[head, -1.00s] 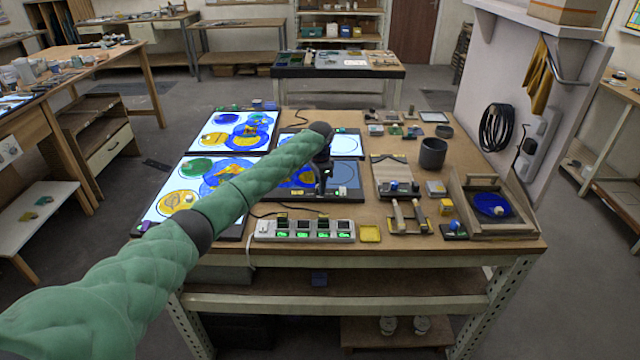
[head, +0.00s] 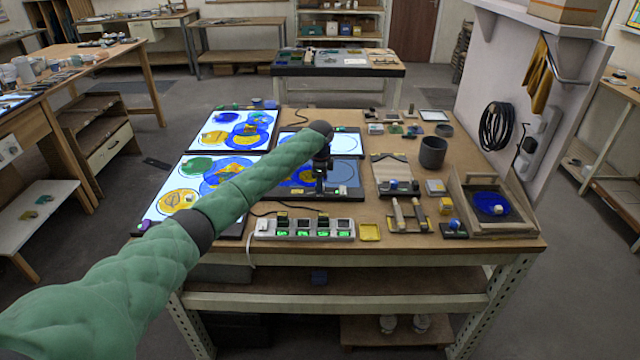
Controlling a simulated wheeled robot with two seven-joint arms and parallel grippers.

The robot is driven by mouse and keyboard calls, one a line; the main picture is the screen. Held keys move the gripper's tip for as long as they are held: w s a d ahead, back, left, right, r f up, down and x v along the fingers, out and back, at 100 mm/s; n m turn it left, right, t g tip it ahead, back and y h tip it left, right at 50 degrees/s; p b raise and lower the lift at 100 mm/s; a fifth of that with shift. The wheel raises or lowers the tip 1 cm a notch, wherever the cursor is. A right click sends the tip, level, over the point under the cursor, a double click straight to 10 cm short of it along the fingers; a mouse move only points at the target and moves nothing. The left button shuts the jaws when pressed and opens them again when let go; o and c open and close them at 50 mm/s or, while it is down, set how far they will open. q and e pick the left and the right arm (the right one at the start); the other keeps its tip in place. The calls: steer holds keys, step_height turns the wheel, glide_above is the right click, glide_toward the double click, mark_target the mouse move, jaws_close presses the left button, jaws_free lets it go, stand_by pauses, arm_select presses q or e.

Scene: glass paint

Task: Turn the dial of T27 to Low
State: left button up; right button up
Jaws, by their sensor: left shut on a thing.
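Four flat light panels lie on the bench. The upper left panel (head: 195,132), lower left panel (head: 160,205) and upper right panel (head: 345,146) are lit. The lower right panel (head: 345,172) is dark, with blue and orange pieces on its left. No T27 label is readable. My left gripper (head: 321,189) points down at the near edge of the dark panel. It is shut on a small dial there, mostly hidden by the fingers, so its setting cannot be read. My right gripper is not in view.
A power strip (head: 305,229) with green-lit switches lies just in front of the dark panel. My left arm crosses above the lower left panel.

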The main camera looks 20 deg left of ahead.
arm_select(q)
steer(key=shift+w+r, duration=0.1)
steer(key=shift+r, duration=0.1)
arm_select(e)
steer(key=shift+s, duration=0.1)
arm_select(q)
steer(key=o, duration=0.9)
steer(key=shift+o, duration=0.4)
steer(key=shift+f, duration=0.1)
steer(key=shift+r, duration=0.2)
step_height(320, 180, up, 6)
steer(key=b, duration=0.2)
steer(key=shift+r+b, duration=0.2)
steer(key=shift+b, duration=0.2)
steer(key=shift+r, duration=0.5)
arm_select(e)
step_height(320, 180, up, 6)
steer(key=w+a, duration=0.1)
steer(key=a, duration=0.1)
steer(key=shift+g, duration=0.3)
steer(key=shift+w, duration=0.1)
